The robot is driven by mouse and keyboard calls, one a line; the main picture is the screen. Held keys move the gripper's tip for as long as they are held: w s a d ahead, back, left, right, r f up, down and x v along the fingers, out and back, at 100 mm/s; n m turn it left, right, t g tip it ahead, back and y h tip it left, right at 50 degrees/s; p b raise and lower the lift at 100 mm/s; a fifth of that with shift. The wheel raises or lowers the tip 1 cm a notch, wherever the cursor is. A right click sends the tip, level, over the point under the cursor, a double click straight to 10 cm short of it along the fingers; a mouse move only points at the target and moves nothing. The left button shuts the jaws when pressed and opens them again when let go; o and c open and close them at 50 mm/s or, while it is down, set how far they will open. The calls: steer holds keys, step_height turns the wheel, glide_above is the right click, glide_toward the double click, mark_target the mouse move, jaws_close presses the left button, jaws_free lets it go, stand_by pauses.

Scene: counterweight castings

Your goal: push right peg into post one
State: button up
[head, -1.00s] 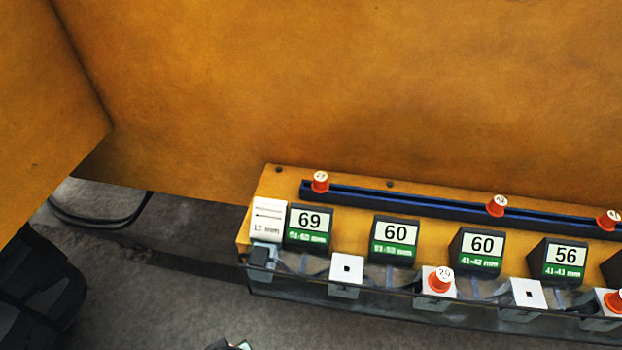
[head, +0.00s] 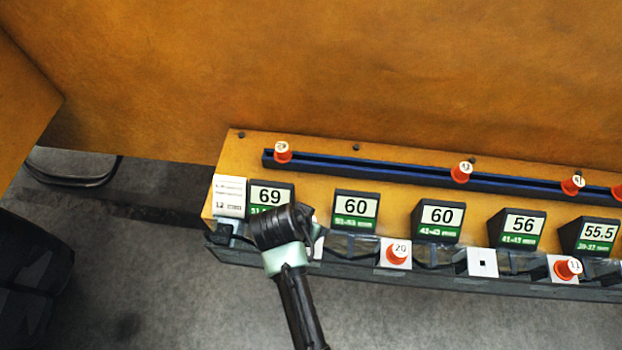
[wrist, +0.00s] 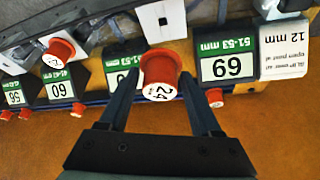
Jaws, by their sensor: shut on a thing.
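My gripper (wrist: 157,88) is shut on a red peg (wrist: 160,70) with a white cap marked 24. In the wrist view the peg sits between the two fingertips, just in front of a white post (wrist: 162,18) with a dark square hole. I cannot tell whether the peg touches the post. In the head view my gripper (head: 308,226) is over the first post (head: 318,247), left of the post with peg 20, and hides most of it. The held peg is hidden there.
A blue rail (head: 370,176) behind holds several red pegs.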

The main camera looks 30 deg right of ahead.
steer(key=shift+s+a, duration=0.2)
steer(key=shift+a, duration=0.05)
steer(key=shift+f+b, duration=2)
steer(key=shift+f, duration=0.95)
steer(key=shift+f+b, duration=0.85)
steer(key=shift+f, duration=0.9)
steer(key=o, duration=1.5)
steer(key=shift+c, duration=0.2)
steer(key=b+v, duration=0.2)
steer(key=v, duration=1.1)
steer(key=shift+w, duration=0.15)
